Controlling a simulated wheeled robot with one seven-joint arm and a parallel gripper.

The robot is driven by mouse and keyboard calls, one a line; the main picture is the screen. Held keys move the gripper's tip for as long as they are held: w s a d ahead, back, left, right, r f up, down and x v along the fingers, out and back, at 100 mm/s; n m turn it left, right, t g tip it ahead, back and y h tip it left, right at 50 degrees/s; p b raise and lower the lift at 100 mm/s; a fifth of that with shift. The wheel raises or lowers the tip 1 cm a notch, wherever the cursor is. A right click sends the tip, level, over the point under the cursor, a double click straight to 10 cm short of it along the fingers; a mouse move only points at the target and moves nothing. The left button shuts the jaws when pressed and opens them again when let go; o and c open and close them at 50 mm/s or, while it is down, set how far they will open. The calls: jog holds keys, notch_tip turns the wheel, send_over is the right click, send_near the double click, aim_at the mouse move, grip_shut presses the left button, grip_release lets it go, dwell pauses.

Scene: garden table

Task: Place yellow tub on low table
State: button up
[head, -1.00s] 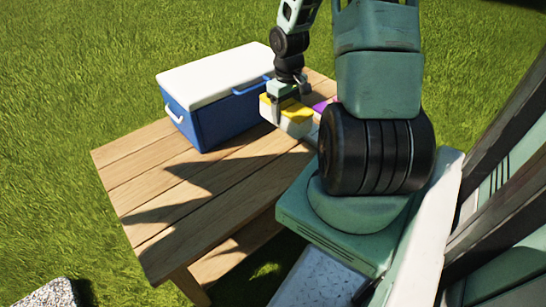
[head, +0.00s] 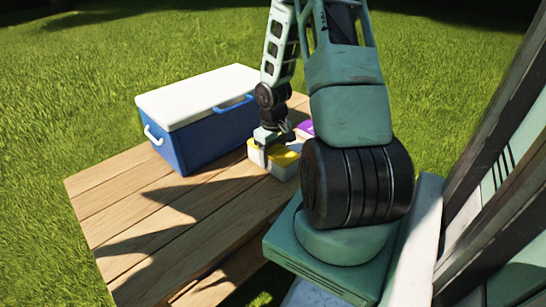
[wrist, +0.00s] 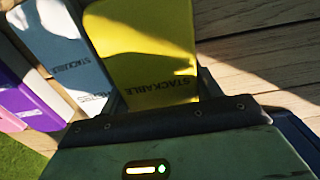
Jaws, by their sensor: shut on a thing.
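The yellow tub (head: 285,160) has a yellow lid and pale sides. In the head view it is at the right part of the low wooden table (head: 170,225), right of the cooler. My gripper (head: 272,147) is above it and shut on it. In the wrist view the yellow lid (wrist: 140,40), marked STACKABLE, fills the space between the fingers. I cannot tell whether the tub's underside touches the planks. My arm hides part of the table behind it.
A blue cooler (head: 207,137) with a white lid stands left of the tub. In the wrist view a blue-grey tub (wrist: 62,40), a purple tub (wrist: 22,88) and a pink one (wrist: 9,122) lie to the left. The table's near left planks are clear.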

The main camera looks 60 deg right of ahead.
jog(key=shift+f, duration=0.1)
jog(key=o, duration=1.3)
